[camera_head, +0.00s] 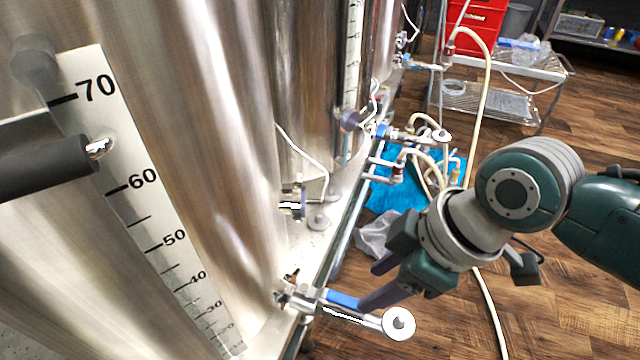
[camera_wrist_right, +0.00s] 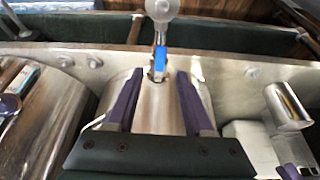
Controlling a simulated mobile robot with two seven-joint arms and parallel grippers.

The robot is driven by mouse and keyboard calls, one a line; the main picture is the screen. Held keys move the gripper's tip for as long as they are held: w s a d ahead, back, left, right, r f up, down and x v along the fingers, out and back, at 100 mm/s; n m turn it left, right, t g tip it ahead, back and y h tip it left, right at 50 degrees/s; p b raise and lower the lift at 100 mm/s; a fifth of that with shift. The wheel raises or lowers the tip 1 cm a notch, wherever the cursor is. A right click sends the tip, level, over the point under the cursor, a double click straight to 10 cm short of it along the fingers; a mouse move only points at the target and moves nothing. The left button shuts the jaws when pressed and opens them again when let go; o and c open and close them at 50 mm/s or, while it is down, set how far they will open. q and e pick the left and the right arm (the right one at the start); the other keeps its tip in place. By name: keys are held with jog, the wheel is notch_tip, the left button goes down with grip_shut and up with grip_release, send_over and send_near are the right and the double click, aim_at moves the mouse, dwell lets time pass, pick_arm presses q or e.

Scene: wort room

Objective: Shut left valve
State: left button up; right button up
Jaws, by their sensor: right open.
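The near valve, with a blue lever (camera_head: 343,299), sits on a metal outlet pipe low on the nearest steel tank (camera_head: 215,110). The pipe ends in a round pale cap (camera_head: 398,323). The lever lies roughly along the pipe. My right gripper (camera_head: 373,284) is open and empty, just above and to the right of the lever, one finger overlapping the lever's end in the picture. In the right wrist view, the blue lever (camera_wrist_right: 160,58) shows ahead, between and just beyond the two purple fingertips (camera_wrist_right: 160,76). Contact cannot be told. My left gripper is out of view.
A second valve with a blue handle (camera_head: 382,131) and hoses is on the tank behind. A blue sheet (camera_head: 400,194) and grey plastic (camera_head: 377,236) lie on the floor. A metal cart (camera_head: 490,104) stands at the back. Wooden floor is open at right.

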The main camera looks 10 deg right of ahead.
aim_at(349, 301)
jog(key=b+x, duration=0.2)
jog(key=x, duration=0.4)
jog(key=shift+a+b, duration=0.1)
jog(key=shift+b, duration=0.2)
grip_shut()
dwell(1.0)
